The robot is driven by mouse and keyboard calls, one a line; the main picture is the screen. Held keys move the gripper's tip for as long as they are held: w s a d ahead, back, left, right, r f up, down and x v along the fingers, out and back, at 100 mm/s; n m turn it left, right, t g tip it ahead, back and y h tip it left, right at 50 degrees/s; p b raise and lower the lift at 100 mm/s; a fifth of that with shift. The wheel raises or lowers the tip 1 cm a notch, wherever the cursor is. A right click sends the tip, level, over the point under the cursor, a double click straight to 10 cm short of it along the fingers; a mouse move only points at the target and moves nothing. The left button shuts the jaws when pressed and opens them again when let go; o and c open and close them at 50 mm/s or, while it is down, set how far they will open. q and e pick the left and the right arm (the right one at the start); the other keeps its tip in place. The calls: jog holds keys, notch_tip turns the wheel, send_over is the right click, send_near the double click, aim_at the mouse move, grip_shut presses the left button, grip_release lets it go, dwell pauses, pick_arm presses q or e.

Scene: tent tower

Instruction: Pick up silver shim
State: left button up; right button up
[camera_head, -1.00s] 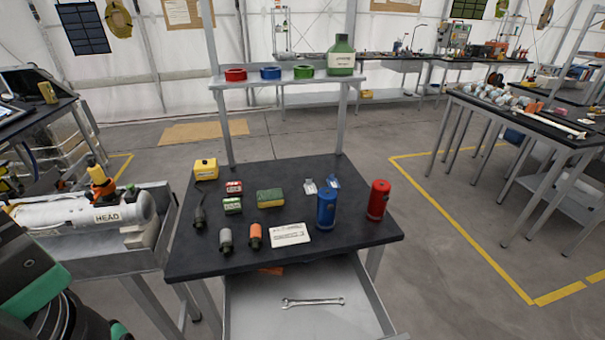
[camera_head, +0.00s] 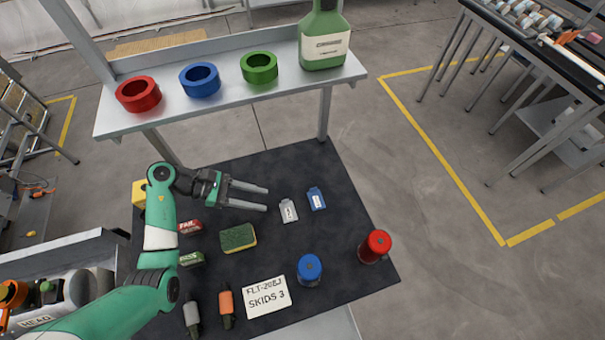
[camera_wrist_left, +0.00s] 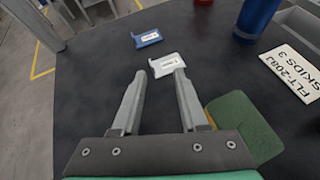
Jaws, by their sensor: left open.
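The silver shim (camera_head: 288,211) is a small flat grey tag with a white label, lying on the black table beside the blue shim (camera_head: 316,199). My left gripper (camera_head: 268,199) is open and empty, its two fingers pointing at the silver shim from the left in the head view. In the left wrist view the silver shim (camera_wrist_left: 167,65) lies just beyond the open fingertips (camera_wrist_left: 160,74), in line with the gap between them. The blue shim (camera_wrist_left: 147,38) lies a little farther off. My right gripper is not in view.
A green and yellow sponge (camera_head: 238,238) lies close to the left gripper. A blue can (camera_head: 309,270), a red can (camera_head: 375,246) and a white card (camera_head: 266,297) are nearer the front. A shelf (camera_head: 225,100) with three tape rolls and a green bottle stands behind the table.

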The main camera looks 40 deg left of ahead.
aim_at(280, 204)
pick_arm(q)
jog(key=shift+s+a+r+n+p, duration=0.2)
jog(key=shift+s+a+r, duration=0.05)
jog(key=shift+a, duration=0.35)
jog(key=shift+s+a+r+n+p, duration=0.2)
jog(key=shift+a+r, duration=0.05)
jog(key=shift+a, duration=0.35)
jog(key=s, duration=0.1)
jog(key=s+n+t, duration=0.1)
jog(key=shift+s+a+f+y+p, duration=0.15)
jog(key=shift+s+a+y+p, duration=0.15)
jog(key=shift+y+p, duration=0.1)
jog(key=shift+w+a, duration=0.1)
jog(key=shift+a, duration=0.2)
jog(key=shift+w, duration=0.25)
jog(key=b+x, duration=0.1)
jog(key=x, duration=0.4)
jog(key=shift+w+d+f, duration=0.15)
jog(key=shift+w+d, duration=0.05)
jog(key=shift+d, duration=0.1)
jog(key=x, duration=0.2)
jog(key=b+x, duration=0.1)
jog(key=x, duration=0.2)
jog(key=shift+w+d, duration=0.2)
jog(key=shift+w, duration=0.15)
grip_shut()
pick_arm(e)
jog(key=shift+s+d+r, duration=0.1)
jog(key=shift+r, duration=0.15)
